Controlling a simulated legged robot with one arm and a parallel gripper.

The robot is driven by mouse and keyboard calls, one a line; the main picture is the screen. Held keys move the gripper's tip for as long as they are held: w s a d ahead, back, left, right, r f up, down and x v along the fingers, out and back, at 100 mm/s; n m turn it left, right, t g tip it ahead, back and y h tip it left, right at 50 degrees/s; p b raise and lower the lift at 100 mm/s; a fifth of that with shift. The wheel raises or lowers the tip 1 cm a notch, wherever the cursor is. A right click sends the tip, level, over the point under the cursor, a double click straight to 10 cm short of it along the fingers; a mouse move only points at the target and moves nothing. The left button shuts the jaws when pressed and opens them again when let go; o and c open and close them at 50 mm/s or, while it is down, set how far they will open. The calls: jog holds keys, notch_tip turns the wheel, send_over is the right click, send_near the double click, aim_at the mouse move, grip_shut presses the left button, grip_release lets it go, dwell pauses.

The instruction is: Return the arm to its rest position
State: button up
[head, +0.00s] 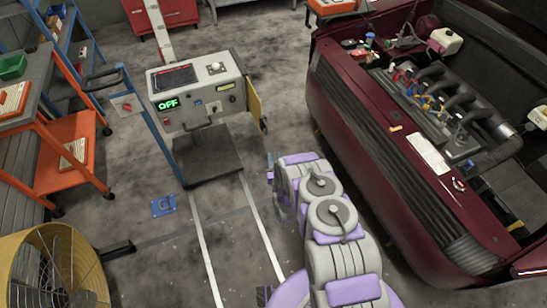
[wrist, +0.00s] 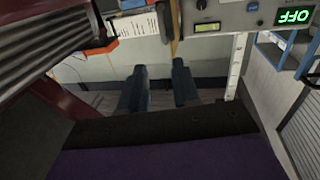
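My arm (head: 330,225), grey with purple panels, shows in the head view from the bottom centre up to the middle of the floor. It looks folded close to my body. My gripper is mostly hidden behind the arm in the head view. In the wrist view, the two dark blue-grey fingers of my gripper (wrist: 160,88) stand apart with a gap between them. Nothing is held between them. The wrist picture appears upside down.
A control console (head: 198,88) with a green "OFF" display stands ahead; it also shows in the wrist view (wrist: 228,18). A dark red car (head: 390,160) with an open engine bay is close on the right. An orange cart (head: 68,150) and yellow fan (head: 50,265) stand left.

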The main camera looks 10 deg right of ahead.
jog(key=shift+w+a, duration=0.1)
jog(key=shift+a, duration=0.2)
jog(key=w+d+r+g+h, duration=0.1)
jog(key=w+r+g, duration=0.15)
jog(key=r, duration=0.35)
jog(key=w+d+r+g, duration=0.2)
jog(key=w+r, duration=0.2)
jog(key=r, duration=0.2)
jog(key=s+d+r+g, duration=0.2)
jog(key=s+r+g, duration=0.45)
jog(key=r, duration=0.75)
jog(key=s+r+g, duration=0.3)
jog(key=s+r, duration=0.3)
jog(key=s, duration=1)
jog(key=s+d+r+g, duration=0.1)
jog(key=s+r+g, duration=0.2)
jog(key=s, duration=1.4)
jog(key=s+r+g, duration=0.2)
jog(key=s+r, duration=0.8)
jog(key=s, duration=0.7)
jog(key=shift+d+m+g+h, duration=0.3)
jog(key=shift+m+g, duration=0.1)
